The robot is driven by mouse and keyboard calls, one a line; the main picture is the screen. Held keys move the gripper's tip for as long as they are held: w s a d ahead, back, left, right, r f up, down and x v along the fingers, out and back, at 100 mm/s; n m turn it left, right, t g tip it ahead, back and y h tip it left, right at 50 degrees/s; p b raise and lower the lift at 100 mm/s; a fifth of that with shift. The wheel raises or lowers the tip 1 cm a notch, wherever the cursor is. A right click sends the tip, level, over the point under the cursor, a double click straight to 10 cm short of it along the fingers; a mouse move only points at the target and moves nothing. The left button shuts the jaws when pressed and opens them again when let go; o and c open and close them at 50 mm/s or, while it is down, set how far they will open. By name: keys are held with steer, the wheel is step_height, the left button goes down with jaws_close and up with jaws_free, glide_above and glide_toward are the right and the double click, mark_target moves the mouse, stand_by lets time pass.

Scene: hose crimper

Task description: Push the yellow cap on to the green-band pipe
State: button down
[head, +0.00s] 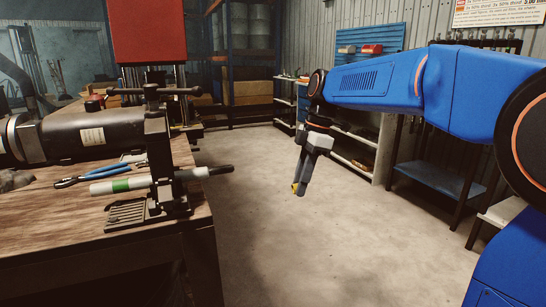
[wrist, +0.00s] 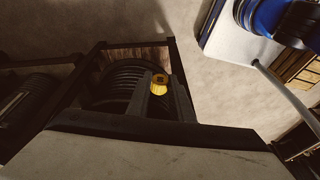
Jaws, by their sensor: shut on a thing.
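The green-band pipe (head: 135,183) is a whitish tube with a green ring, lying level on the left bench. It passes through a dark clamp stand (head: 168,198), and its dark end points right, past the bench edge. My gripper (head: 298,187) hangs over open floor to the right of that end, clearly apart from it, pointing down. It is shut on the yellow cap (head: 295,187), a small bit of which shows at the fingertips. In the wrist view the yellow cap (wrist: 159,84) sits between the two dark fingers. The pipe cannot be made out there.
The wooden bench (head: 120,250) also bears a black cylindrical machine (head: 85,135) and blue-handled pliers (head: 95,175). Shelves (head: 355,140) and a blue-topped stand (head: 440,178) are at the right. The floor (head: 270,240) between bench and arm is clear.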

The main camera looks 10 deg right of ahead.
steer(key=s+a+r+n, duration=0.1)
steer(key=s+a+r, duration=0.1)
steer(key=a+r, duration=0.2)
steer(key=s+a+r+n+g+y, duration=0.1)
steer(key=s+a+r, duration=0.1)
steer(key=a+r, duration=0.2)
steer(key=shift+s+r, duration=0.35)
steer(key=shift+r, duration=0.5)
steer(key=shift+a, duration=0.1)
steer(key=shift+s+a+r, duration=0.1)
steer(key=shift+s+a, duration=0.15)
steer(key=shift+a, duration=0.7)
steer(key=shift+s+a+r, duration=0.1)
steer(key=shift+s+a, duration=0.2)
steer(key=shift+a, duration=0.6)
steer(key=shift+s+a, duration=0.25)
steer(key=shift+a, duration=0.7)
steer(key=shift+s+a, duration=0.2)
steer(key=shift+a, duration=0.45)
steer(key=shift+s+a, duration=0.15)
steer(key=shift+a, duration=0.5)
steer(key=c, duration=1.5)
jaws_free()
steer(key=shift+r, duration=0.1)
